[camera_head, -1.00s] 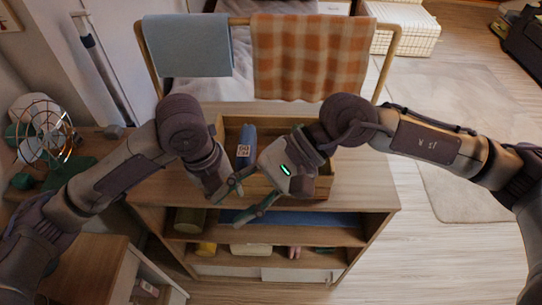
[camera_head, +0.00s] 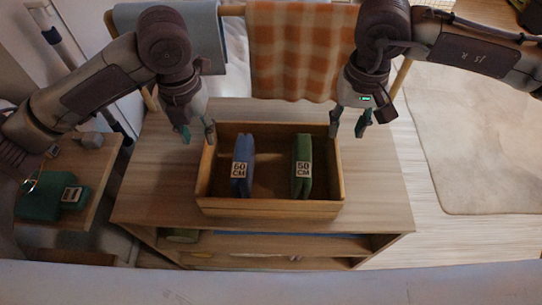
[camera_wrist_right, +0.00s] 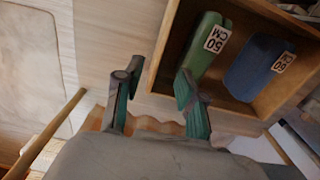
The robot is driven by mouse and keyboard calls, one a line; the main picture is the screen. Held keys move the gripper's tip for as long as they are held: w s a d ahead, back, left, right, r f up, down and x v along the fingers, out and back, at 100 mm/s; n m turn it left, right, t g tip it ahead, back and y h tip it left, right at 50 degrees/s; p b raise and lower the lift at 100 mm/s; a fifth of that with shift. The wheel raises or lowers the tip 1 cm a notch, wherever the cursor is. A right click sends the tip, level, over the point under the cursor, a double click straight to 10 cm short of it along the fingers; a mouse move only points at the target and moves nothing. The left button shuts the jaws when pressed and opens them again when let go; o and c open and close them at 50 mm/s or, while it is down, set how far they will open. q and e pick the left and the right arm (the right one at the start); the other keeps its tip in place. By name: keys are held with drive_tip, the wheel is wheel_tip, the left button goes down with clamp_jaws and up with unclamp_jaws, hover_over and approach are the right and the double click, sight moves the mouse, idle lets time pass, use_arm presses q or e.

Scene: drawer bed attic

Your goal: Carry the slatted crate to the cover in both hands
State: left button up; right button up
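The wooden crate (camera_head: 270,207) sits on top of the low shelf unit, upright. A blue item marked 60 CM (camera_head: 242,160) and a green item marked 50 CM (camera_head: 302,163) stand inside it. My left gripper (camera_head: 198,133) is open at the crate's back left corner. My right gripper (camera_head: 348,130) is open at the back right corner; in the right wrist view its fingers (camera_wrist_right: 157,95) are parted, with the crate's corner between the tips in the picture. I cannot tell whether either gripper touches the crate. I cannot identify the cover for certain.
The shelf unit (camera_head: 385,205) has free top on both sides of the crate. A rail behind holds a blue-grey towel (camera_head: 209,40) and an orange checked towel (camera_head: 290,55). A side table (camera_head: 95,165) stands left. A pale surface (camera_head: 280,285) spans the bottom edge.

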sight(210, 170)
use_arm(q)
drive_tip(key=shift+s+r, duration=0.15)
drive_tip(key=shift+s, duration=0.35)
use_arm(e)
drive_tip(key=shift+s+r, duration=0.15)
drive_tip(key=shift+s, duration=0.4)
use_arm(q)
drive_tip(key=f, duration=1.4)
drive_tip(key=shift+w, duration=0.2)
use_arm(e)
drive_tip(key=f, duration=1.4)
drive_tip(key=shift+w, duration=0.2)
use_arm(q)
drive_tip(key=shift+c, duration=0.3)
use_arm(e)
drive_tip(key=shift+c, duration=0.3)
use_arm(q)
clamp_jaws()
use_arm(e)
clamp_jaws()
use_arm(q)
drive_tip(key=shift+r, duration=0.1)
use_arm(e)
drive_tip(key=shift+r, duration=0.1)
